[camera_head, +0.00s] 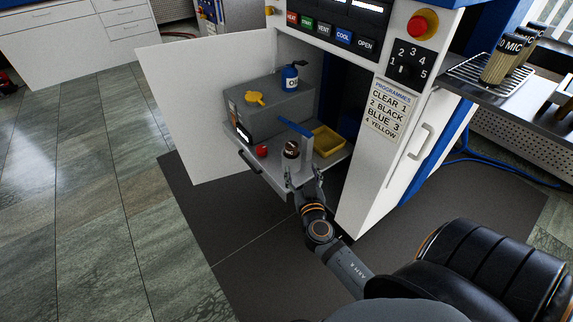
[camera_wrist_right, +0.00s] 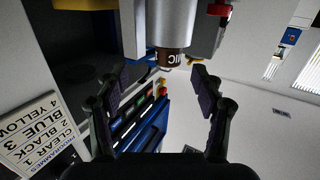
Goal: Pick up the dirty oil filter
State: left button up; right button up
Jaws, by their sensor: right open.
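The dirty oil filter (camera_head: 291,149) is a dark brown cylinder with a white label, on the pulled-out shelf (camera_head: 268,173) of the open cabinet. In the right wrist view its brown labelled end (camera_wrist_right: 173,58) sticks out of a grey cylindrical holder (camera_wrist_right: 172,25). My right gripper (camera_head: 304,187) is at the shelf's front edge, close to the filter. Its jaws are open and empty, and in the wrist view the filter end shows beyond the gap between the fingertips (camera_wrist_right: 160,84). I see no contact. My left gripper is out of view.
A blue lever (camera_head: 296,128) and a yellow tray (camera_head: 328,141) are close to the filter. A red knob (camera_head: 262,151) and a grey box (camera_head: 268,105) are to its left. The open white door (camera_head: 185,110) and control panel (camera_head: 378,165) flank the shelf. Lighter filters (camera_head: 497,67) stand on the right rack.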

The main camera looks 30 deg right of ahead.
aim_at(293, 153)
jog(key=shift+t+y, duration=0.3)
jog(key=shift+t, duration=0.2)
jog(key=w, duration=0.3)
jog(key=w+r+p, duration=0.1)
jog(key=w, duration=0.1)
jog(key=shift+w+d, duration=0.2)
jog(key=shift+d, duration=0.1)
jog(key=x, duration=0.5)
jog(key=shift+d+f+p, duration=0.2)
jog(key=shift+f+p, duration=0.15)
jog(key=c, duration=1.3)
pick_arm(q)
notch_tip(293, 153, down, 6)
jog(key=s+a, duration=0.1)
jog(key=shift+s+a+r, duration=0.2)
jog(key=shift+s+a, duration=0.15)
pick_arm(e)
jog(key=shift+r, duration=0.1)
